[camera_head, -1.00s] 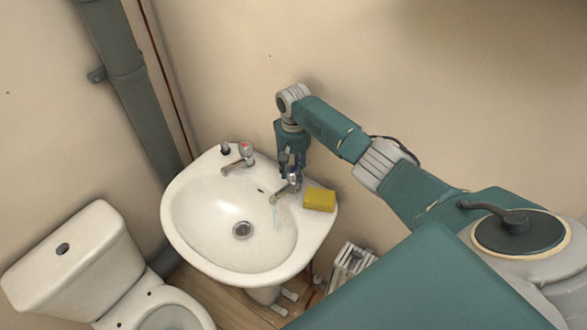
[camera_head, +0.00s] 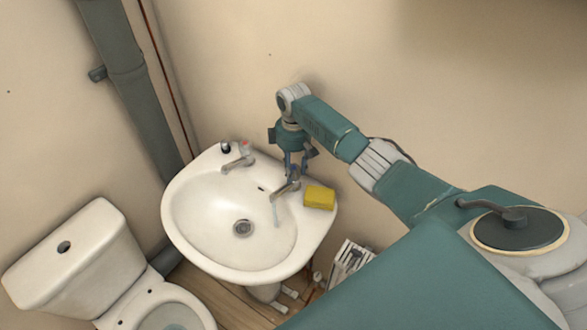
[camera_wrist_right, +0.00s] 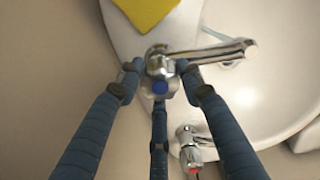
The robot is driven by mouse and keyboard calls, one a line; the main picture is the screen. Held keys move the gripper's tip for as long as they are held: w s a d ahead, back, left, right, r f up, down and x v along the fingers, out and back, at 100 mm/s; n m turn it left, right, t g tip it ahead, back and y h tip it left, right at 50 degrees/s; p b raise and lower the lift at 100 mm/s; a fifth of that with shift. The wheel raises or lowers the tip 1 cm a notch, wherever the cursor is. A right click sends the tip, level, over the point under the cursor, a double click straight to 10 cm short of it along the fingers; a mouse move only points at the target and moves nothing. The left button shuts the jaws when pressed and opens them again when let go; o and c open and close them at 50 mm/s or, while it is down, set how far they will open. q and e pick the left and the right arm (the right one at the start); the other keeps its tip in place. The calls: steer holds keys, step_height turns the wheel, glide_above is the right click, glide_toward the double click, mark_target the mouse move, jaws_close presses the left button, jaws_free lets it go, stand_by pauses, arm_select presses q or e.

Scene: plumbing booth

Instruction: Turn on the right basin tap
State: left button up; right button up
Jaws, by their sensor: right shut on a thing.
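The right basin tap (camera_head: 284,190) is a chrome tap on the back right of the white basin (camera_head: 185,232). A thin stream of water (camera_head: 275,213) falls from its spout into the bowl. In the right wrist view the tap's spout (camera_wrist_right: 215,51) points right, and its handle has a blue cap (camera_wrist_right: 160,88). My right gripper (camera_head: 294,171) is above this tap, and its three dark fingers (camera_wrist_right: 160,92) are around the handle, shut on it. The fingers partly hide the handle in the head view. My left gripper is not in view.
A yellow sponge (camera_head: 319,197) lies on the rim just right of the tap. The left tap (camera_head: 239,161), with a red mark, and a small dark object (camera_head: 225,147) are at the back left. A toilet (camera_head: 85,255) stands left; walls are close behind.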

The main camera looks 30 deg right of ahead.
mark_target(294, 168)
steer(key=n, duration=0.5)
steer(key=shift+n, duration=0.4)
stand_by(0.3)
steer(key=o, duration=1.2)
steer(key=shift+c, duration=0.2)
steer(key=shift+r, duration=0.25)
step_height(294, 168, up, 12)
steer(key=shift+f, duration=0.2)
steer(key=shift+s, duration=0.1)
